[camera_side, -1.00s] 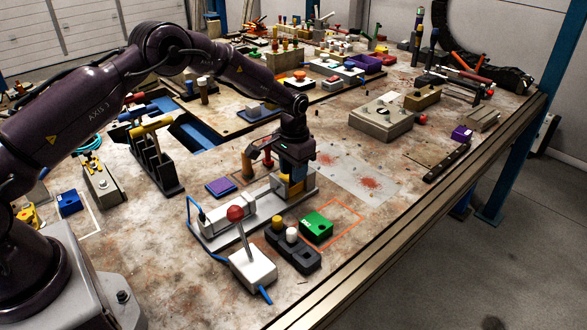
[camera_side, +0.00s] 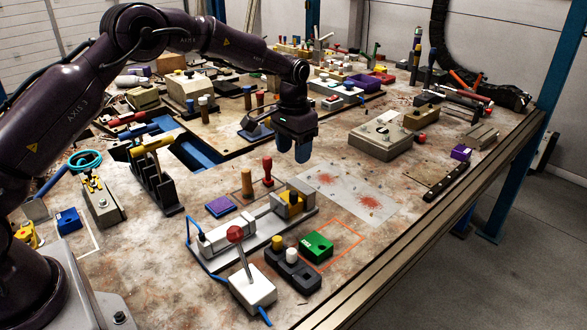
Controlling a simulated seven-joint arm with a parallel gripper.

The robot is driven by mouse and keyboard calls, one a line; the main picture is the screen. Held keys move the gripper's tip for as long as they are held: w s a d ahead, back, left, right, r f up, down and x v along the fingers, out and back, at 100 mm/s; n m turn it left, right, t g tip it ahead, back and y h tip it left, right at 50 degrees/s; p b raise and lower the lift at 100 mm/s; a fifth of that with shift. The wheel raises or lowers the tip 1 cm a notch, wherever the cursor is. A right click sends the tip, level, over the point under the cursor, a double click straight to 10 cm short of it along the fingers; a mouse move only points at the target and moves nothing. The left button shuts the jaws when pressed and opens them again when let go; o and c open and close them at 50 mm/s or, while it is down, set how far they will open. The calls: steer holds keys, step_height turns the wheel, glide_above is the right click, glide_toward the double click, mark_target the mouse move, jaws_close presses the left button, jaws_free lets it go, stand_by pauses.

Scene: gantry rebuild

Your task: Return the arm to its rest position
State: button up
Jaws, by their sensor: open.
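My gripper (camera_side: 293,153) hangs from the dark arm in the side view, pointing down, above the bench. Its two blue-tipped fingers are apart and nothing is between them. It is raised clear of the table, behind the grey fixture (camera_side: 250,228) that carries a yellow block (camera_side: 290,204) in a dark holder at its right end. My arm reaches in from the left and bends down to the gripper.
A red-knobbed lever box (camera_side: 252,286), a dark block with pegs (camera_side: 291,268) and a green block (camera_side: 316,244) stand in front. A red-handled stamp (camera_side: 267,172) stands below left of the gripper. A grey box (camera_side: 381,140) is at right. The speckled plate (camera_side: 345,188) is flat.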

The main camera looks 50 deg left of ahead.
steer(key=shift+r, duration=0.95)
steer(key=s+d+r+t, duration=0.1)
steer(key=s+r, duration=0.4)
steer(key=s, duration=0.6)
steer(key=s+d+r+t, duration=0.1)
steer(key=s+r+t, duration=0.1)
steer(key=s+r, duration=0.4)
steer(key=s+d+r+t, duration=0.2)
steer(key=s+r, duration=0.3)
steer(key=s, duration=1.1)
steer(key=shift+s+r+t, duration=0.15)
steer(key=shift+s+t, duration=0.15)
steer(key=shift+d, duration=0.1)
